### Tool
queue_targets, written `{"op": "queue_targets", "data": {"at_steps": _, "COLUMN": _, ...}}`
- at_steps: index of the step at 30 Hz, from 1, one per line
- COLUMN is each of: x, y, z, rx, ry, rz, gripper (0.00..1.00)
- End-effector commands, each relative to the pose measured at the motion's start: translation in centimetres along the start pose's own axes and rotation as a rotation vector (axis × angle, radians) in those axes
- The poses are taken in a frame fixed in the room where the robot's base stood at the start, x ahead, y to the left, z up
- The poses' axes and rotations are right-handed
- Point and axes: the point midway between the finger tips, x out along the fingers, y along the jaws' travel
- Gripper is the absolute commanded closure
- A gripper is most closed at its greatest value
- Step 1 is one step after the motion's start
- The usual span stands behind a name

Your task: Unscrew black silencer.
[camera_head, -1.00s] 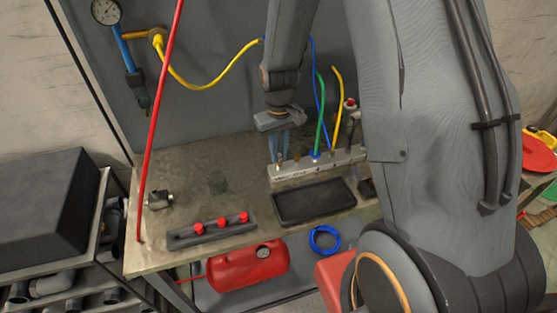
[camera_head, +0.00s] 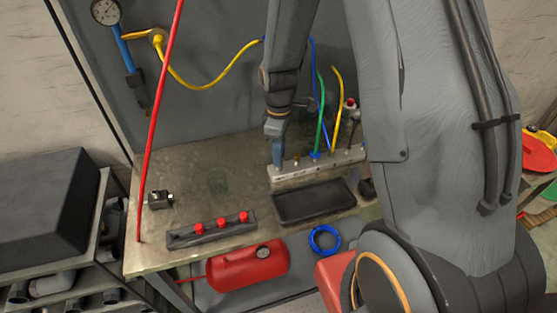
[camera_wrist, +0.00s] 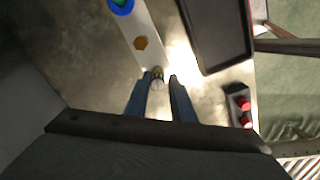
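My gripper (camera_head: 278,163) points down over the left end of the pale manifold block (camera_head: 290,177). In the wrist view its two blue fingers (camera_wrist: 161,77) stand apart, with a small brass-and-pale fitting (camera_wrist: 157,74) between their tips. A gap shows between this fitting and the right finger; it lies close to the left finger. In the head view the fingers hide it. I cannot clearly tell which part is the black silencer. A dark upright piece (camera_head: 352,122) with a red top stands at the block's right part.
A brass hexagonal fitting (camera_wrist: 141,43) and a blue one (camera_wrist: 122,4) sit farther along the block. A black tray (camera_head: 313,202) lies in front. A strip with red knobs (camera_head: 222,223) and a dark-and-silver fitting (camera_head: 158,200) lie left. Green hose (camera_head: 320,115) rises nearby.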

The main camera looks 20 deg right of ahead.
Motion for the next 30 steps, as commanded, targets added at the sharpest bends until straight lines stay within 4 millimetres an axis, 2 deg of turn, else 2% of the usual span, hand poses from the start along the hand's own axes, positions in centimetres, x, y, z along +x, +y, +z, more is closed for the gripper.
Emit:
{"op": "queue_targets", "data": {"at_steps": 11, "x": -0.08, "y": 0.16, "z": -0.18, "rx": 0.035, "ry": 0.003, "rz": 0.005, "gripper": 0.71}}
{"op": "queue_targets", "data": {"at_steps": 30, "x": -0.12, "y": 0.34, "z": -0.37, "rx": 0.843, "ry": 0.007, "rz": 0.004, "gripper": 0.71}}
